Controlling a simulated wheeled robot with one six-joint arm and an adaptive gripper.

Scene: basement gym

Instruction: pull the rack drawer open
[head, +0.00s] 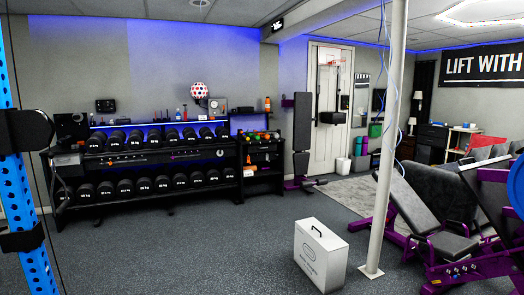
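A black dumbbell rack (150,157) stands against the back wall, left of centre, with two rows of black dumbbells on it. A narrower black rack (262,170) with small colourful items adjoins its right end. I cannot make out a drawer or its handle on either rack at this distance. My gripper is not in view.
A white box (320,256) with a black handle stands on the floor, right of centre. A blue upright (28,215) is close at left. Purple-framed benches (430,220) fill the right. The floor at centre left is clear.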

